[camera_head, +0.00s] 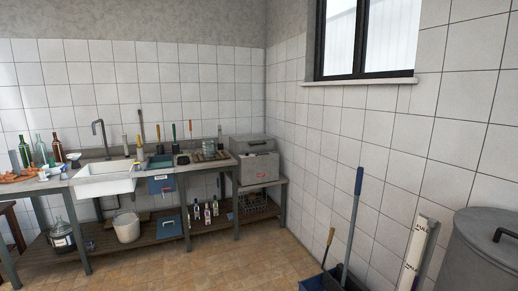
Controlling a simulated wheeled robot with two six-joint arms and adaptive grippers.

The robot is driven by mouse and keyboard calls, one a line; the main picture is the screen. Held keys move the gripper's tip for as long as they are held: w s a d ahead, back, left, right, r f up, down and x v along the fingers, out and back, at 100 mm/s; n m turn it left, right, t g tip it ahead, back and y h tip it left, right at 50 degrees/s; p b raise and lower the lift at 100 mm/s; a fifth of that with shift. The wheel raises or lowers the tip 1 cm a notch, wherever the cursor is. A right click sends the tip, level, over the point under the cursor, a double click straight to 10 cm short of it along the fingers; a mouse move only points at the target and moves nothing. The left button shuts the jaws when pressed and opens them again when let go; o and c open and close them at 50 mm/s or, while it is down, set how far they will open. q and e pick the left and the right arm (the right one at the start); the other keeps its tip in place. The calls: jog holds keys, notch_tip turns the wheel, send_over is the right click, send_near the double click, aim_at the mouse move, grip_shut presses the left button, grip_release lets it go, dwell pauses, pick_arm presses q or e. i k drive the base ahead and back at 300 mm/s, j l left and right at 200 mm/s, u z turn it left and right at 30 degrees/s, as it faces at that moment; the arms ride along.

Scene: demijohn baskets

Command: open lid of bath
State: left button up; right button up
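A grey box-shaped unit (255,163) with a closed top lid stands on a low stand at the right end of the bench, near the room's corner. It has a small red label on its front and looks like the bath, though I cannot be sure. Its lid (251,141) lies flat and shut. A large grey drum (480,260) at the right edge also has a lid with a dark handle (505,235), and is cut off by the frame. Neither of my grippers is in view.
A workbench with a white sink (104,180), bottles and upright brushes runs along the back wall. A bucket (126,227) and a demijohn (61,234) sit on its lower shelf. Long-handled tools (353,215) lean at the right. The tiled floor (195,268) in front is clear.

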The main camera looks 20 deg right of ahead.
aim_at(258, 142)
jog(key=z, duration=0.55)
jog(key=i, duration=1.55)
jog(key=i+l, duration=0.1)
jog(key=i, duration=3)
jog(key=u, duration=0.3)
